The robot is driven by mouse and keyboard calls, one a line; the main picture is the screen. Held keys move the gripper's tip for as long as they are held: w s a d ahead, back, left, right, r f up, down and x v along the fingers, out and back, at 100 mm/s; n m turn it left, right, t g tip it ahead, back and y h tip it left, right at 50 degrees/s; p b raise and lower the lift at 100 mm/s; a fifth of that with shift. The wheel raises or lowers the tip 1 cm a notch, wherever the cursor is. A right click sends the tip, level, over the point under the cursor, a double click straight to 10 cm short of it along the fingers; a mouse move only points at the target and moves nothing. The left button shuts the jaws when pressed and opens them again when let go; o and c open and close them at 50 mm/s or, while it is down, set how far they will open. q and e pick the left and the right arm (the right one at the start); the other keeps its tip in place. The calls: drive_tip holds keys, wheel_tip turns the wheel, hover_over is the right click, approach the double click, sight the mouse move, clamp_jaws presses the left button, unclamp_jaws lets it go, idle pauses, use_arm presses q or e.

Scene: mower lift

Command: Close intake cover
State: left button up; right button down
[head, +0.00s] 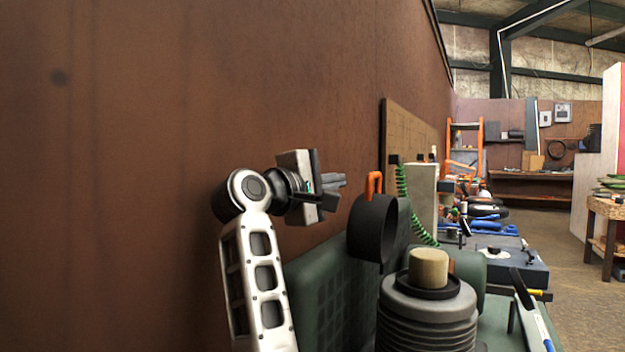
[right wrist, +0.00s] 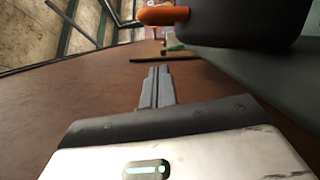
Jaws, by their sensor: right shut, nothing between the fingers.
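The intake cover (head: 372,232) is a dark round cap with an orange handle (head: 374,184) on top. It stands tipped up on its side, apart from the grey ribbed intake (head: 428,310), whose tan cylindrical insert (head: 428,268) is exposed. My right gripper (head: 332,184) is left of the cover, near the height of the handle, pointing right. Its fingers are shut and empty, with a gap to the cover. In the right wrist view the shut fingers (right wrist: 155,85) show below the cover (right wrist: 250,25) and its orange handle (right wrist: 163,15). My left gripper is not in view.
A brown wall (head: 180,120) runs close behind my right arm. The green machine body (head: 340,290) lies below the cover. A green coiled hose (head: 410,205) and a pale box (head: 422,200) stand beyond. A cluttered bench (head: 505,265) is farther right.

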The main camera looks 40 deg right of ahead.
sight(356, 196)
drive_tip(key=shift+s+d+r, duration=0.15)
drive_tip(key=shift+s+d, duration=0.45)
drive_tip(key=shift+s, duration=0.25)
drive_tip(key=shift+s+d+r, duration=0.15)
drive_tip(key=shift+s+d, duration=0.4)
drive_tip(key=shift+s, duration=0.3)
